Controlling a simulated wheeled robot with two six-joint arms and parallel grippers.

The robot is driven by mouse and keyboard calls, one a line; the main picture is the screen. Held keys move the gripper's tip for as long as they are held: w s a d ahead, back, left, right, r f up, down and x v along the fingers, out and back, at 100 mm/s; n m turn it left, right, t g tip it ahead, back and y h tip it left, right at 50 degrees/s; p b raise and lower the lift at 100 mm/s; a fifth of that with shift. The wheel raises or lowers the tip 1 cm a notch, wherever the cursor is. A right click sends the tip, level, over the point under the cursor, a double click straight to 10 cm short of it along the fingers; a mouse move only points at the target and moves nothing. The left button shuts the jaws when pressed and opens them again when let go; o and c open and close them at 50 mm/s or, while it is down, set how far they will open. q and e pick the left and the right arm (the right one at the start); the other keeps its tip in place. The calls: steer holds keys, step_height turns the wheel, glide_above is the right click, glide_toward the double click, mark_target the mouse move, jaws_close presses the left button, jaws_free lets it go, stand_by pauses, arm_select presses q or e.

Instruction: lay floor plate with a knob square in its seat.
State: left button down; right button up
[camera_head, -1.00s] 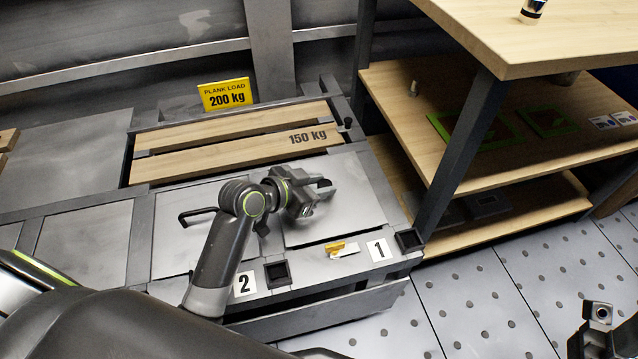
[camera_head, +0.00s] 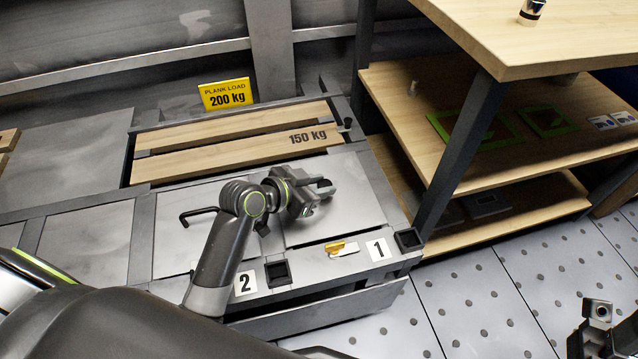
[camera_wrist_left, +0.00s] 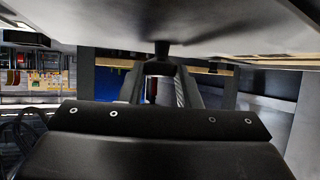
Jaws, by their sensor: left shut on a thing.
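A grey floor plate (camera_head: 352,217) lies under my left gripper in the head view, behind the label 1 (camera_head: 378,250). My left gripper (camera_head: 322,190) is shut on the plate's knob. In the left wrist view the dark knob (camera_wrist_left: 162,48) sits between the fingers, against the pale plate face (camera_wrist_left: 230,22). The gripper and forearm hide part of the plate. I cannot tell whether the plate rests fully in its seat. My right gripper (camera_head: 598,318) shows at the lower right, away from the plate; its jaw opening is unclear.
A second plate (camera_head: 175,245) with a black handle (camera_head: 196,214) lies left, by label 2 (camera_head: 245,284). Wooden planks (camera_head: 230,155) lie behind. A small orange-and-white piece (camera_head: 340,249) lies on the front frame. A wooden shelf unit (camera_head: 450,145) stands close on the right.

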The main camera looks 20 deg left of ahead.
arm_select(q)
steer(key=shift+f, duration=0.55)
stand_by(1.3)
steer(key=c, duration=1)
jaws_free()
steer(key=shift+f, duration=0.15)
